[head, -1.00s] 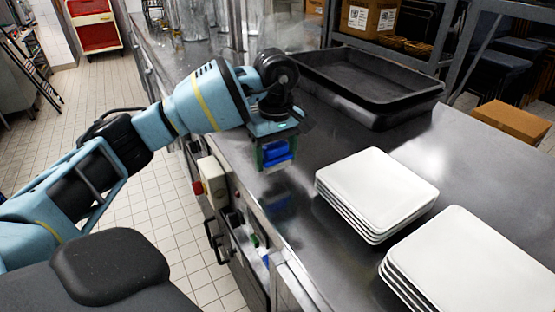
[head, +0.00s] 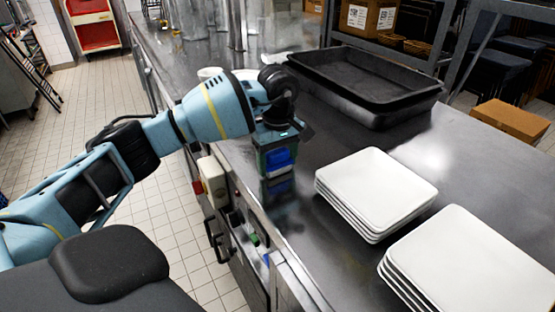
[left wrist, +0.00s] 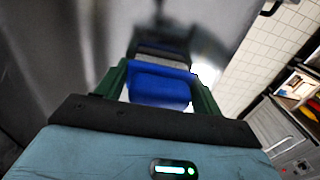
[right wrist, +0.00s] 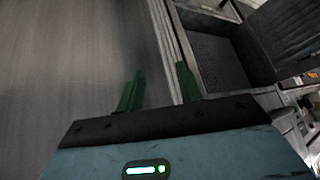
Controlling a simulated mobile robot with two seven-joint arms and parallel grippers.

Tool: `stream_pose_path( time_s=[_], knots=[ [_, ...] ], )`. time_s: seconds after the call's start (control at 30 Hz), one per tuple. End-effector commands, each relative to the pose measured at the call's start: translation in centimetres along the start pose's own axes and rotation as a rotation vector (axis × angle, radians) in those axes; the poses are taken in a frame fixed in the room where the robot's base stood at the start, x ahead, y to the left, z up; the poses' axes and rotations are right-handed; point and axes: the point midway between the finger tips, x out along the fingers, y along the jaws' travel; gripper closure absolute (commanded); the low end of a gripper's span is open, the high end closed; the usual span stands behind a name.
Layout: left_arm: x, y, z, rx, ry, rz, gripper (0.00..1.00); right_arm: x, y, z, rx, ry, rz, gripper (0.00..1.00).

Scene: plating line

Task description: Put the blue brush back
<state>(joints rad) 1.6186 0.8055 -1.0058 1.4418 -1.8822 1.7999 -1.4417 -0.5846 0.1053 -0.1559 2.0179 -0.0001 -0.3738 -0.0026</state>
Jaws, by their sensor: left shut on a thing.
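The blue brush (head: 279,158) is in my left gripper (head: 277,166), above the steel counter (head: 330,140) near its front edge. In the left wrist view, the brush's blue block (left wrist: 160,86) sits between the two green fingers of my left gripper (left wrist: 162,80), which are shut on it. I cannot tell whether the brush touches the counter. My right gripper (right wrist: 158,90) shows only in the right wrist view, with its green fingers apart and nothing between them.
Two stacks of white square plates, one nearer the middle (head: 375,188) and one at the lower right (head: 465,255), stand right of my left gripper. A black tray (head: 365,80) lies behind. A small white cup (head: 208,73) stands behind my left arm. Bare counter surrounds the gripper.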

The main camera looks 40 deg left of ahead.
Motion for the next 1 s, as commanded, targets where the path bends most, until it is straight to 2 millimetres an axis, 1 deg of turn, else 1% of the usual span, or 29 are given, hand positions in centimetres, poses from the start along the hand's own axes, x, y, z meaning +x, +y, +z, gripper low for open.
stream_pose_path(
  time_s=[0.17,0.2,0.33,0.37,0.63,0.77,0.87,1.0],
  knots=[
    [0.3,0.0,0.0,0.000,0.000,-0.001,0.51,0.1,0.0,0.2,0.001,-0.004,0.000,0.64],
    [0.3,0.0,0.0,0.000,0.000,-0.001,0.30,0.1,0.0,0.2,0.001,-0.004,0.000,0.64],
    [0.3,0.0,0.0,0.000,0.000,0.000,0.13,0.0,0.0,0.2,0.001,-0.004,0.000,0.64],
    [0.3,0.0,0.0,0.000,0.000,-0.001,0.11,0.0,0.0,0.2,0.001,-0.004,0.000,0.64],
    [0.2,0.0,0.0,0.000,0.000,0.000,0.11,0.0,0.0,0.2,0.001,-0.003,0.000,0.64],
    [-0.6,0.0,0.0,0.000,0.000,0.001,0.11,-0.1,0.0,0.1,0.001,-0.001,0.000,0.64],
    [-2.0,0.1,0.0,0.000,0.000,0.003,0.11,-0.1,0.0,0.0,0.001,-0.001,0.000,0.64],
    [-4.8,0.1,0.0,0.000,0.001,0.004,0.11,-0.1,0.0,0.0,0.001,0.000,0.000,0.64]
  ],
)
